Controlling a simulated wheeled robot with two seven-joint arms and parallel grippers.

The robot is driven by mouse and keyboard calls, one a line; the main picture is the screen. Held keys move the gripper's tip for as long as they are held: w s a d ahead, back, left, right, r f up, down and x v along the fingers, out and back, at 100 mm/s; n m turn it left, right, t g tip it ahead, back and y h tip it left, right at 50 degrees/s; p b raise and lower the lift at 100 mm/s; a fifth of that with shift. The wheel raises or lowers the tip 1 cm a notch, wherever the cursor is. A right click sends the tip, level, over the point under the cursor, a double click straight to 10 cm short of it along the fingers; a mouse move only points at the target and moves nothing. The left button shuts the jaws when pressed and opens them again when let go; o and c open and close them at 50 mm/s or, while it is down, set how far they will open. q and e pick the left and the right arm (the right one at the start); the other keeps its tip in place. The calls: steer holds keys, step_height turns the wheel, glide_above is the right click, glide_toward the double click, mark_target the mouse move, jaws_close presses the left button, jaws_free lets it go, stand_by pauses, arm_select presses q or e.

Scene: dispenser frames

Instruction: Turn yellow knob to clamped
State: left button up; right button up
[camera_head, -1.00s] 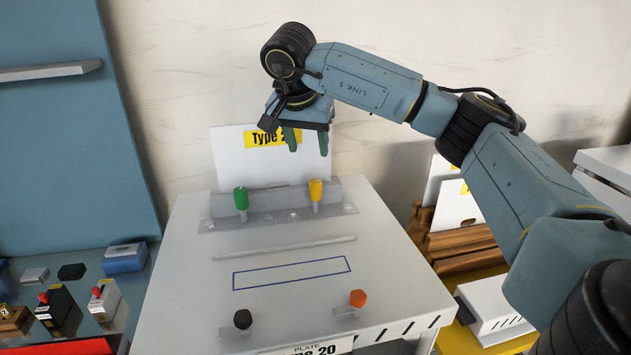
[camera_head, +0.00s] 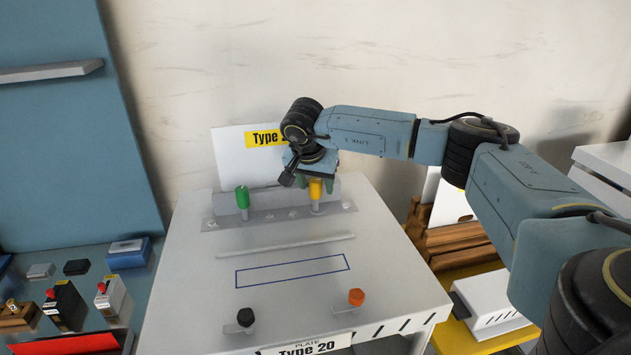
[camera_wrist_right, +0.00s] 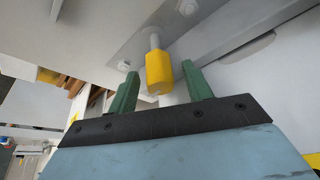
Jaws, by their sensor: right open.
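The yellow knob (camera_head: 316,189) stands upright on the metal bracket at the back of the white dispenser table (camera_head: 200,290). It also shows in the right wrist view (camera_wrist_right: 159,72), on a thin metal stem. My right gripper (camera_head: 316,184) is open, with one green finger on each side of the knob. My left gripper is not in view.
A green knob (camera_head: 242,197) stands left of the yellow one on the same bracket. A black knob (camera_head: 245,317) and an orange knob (camera_head: 356,297) sit near the table's front edge. A "Type" sign board (camera_head: 232,160) stands behind. The table's middle, with a blue outline, is clear.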

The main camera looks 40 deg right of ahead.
steer(key=c, duration=1)
steer(key=shift+n, duration=0.3)
steer(key=n+t+y, duration=0.1)
steer(key=n, duration=0.3)
steer(key=n+y, duration=0.1)
steer(key=n, duration=0.2)
steer(key=n+t+y+b, duration=0.1)
steer(key=n, duration=0.2)
steer(key=shift+y, duration=0.3)
steer(key=shift+n, duration=0.3)
steer(key=o, duration=1)
